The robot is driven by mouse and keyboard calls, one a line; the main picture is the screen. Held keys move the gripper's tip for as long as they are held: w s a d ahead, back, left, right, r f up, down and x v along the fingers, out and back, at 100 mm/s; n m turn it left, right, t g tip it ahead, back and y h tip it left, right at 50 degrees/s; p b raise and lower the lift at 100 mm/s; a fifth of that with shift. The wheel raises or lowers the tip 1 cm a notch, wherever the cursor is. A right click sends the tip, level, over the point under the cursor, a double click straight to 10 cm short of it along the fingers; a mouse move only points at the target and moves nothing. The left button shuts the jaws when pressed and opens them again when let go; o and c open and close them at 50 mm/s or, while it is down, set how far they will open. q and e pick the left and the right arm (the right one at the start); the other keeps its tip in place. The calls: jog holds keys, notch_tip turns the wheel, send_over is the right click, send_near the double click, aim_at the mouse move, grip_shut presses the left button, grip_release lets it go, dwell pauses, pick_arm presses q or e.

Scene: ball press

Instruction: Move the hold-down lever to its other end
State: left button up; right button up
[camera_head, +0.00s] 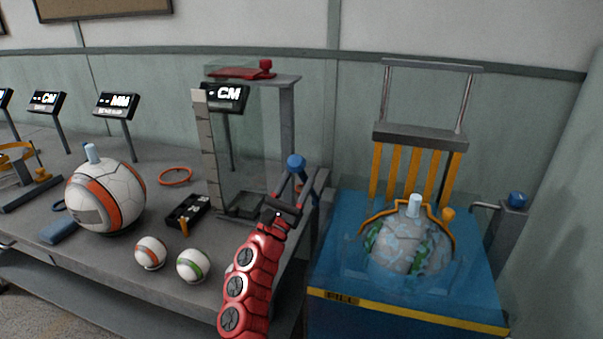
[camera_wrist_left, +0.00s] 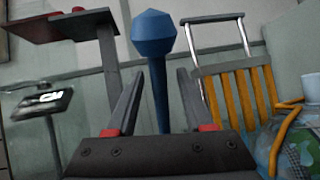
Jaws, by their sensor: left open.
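A lever with a blue faceted knob (camera_head: 296,162) stands between the bench and the blue press. I take it for the hold-down lever. In the left wrist view its knob (camera_wrist_left: 153,33) and blue stem rise upright, and the base is hidden behind my gripper. My left gripper (camera_head: 304,180) is open, its fingers pointing up towards the lever. In the left wrist view the stem shows between the two fingers (camera_wrist_left: 158,95), with gaps on both sides and no visible contact. My right gripper is in neither view.
The blue press (camera_head: 335,250) holds a patterned ball (camera_head: 400,245) under a clear cover. A grey post with a second blue knob (camera_head: 517,200) stands right of it. The bench (camera_head: 100,250) at left bears balls, displays and a gauge frame (camera_head: 287,115) close to the lever.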

pick_arm(q)
jog(key=shift+f, duration=0.1)
jog(key=p+v, duration=0.1)
jog(key=v, duration=1.6)
jog(key=shift+s, duration=0.2)
